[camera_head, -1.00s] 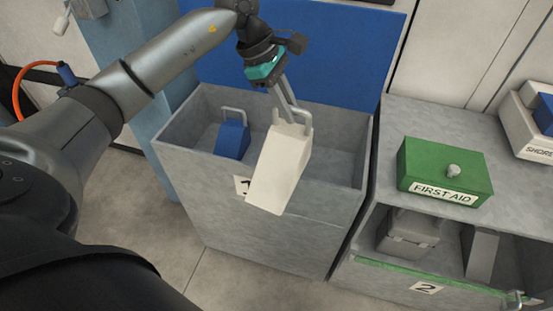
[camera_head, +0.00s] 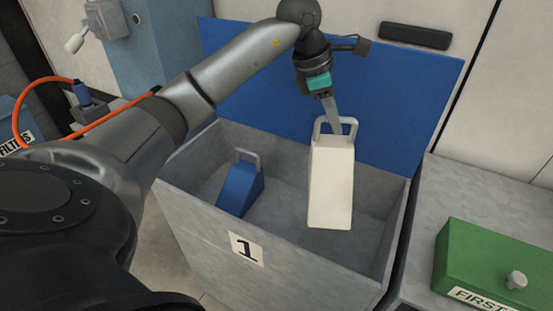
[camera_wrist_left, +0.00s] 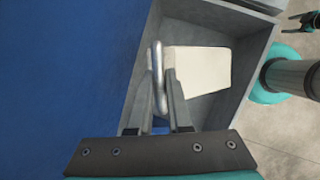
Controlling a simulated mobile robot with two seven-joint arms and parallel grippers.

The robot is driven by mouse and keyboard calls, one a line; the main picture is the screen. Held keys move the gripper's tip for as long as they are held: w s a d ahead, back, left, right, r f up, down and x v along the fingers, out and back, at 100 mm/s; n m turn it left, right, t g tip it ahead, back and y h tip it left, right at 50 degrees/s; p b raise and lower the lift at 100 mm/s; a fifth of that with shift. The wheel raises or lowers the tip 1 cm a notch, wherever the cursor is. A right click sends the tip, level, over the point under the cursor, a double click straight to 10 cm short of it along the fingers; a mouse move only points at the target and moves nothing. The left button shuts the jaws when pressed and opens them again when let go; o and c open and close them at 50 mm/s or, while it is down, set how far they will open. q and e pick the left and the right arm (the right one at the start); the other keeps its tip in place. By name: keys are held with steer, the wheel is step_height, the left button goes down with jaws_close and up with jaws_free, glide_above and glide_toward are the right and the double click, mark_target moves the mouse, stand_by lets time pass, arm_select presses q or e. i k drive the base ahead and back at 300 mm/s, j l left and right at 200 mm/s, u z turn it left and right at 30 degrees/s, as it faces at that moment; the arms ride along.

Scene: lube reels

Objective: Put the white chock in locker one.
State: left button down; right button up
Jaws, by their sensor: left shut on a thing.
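The white chock (camera_head: 331,185) hangs by its grey loop handle from my left gripper (camera_head: 333,118), which is shut on the handle. In the head view it hangs over the open top of locker one (camera_head: 290,277), a grey box labelled 1, toward its right half. It also shows in the left wrist view (camera_wrist_left: 203,70), with the handle between the fingers (camera_wrist_left: 168,95). Whether its lower end is below the rim is hard to tell. Locker one's blue lid (camera_head: 405,105) stands open behind.
A blue chock (camera_head: 238,191) with a loop handle sits inside locker one at the left. A green first aid box (camera_head: 490,262) stands on the grey unit to the right. An orange hose (camera_head: 110,122) runs behind my left arm.

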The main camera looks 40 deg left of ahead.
mark_target(323, 241)
steer(key=k, duration=0.95)
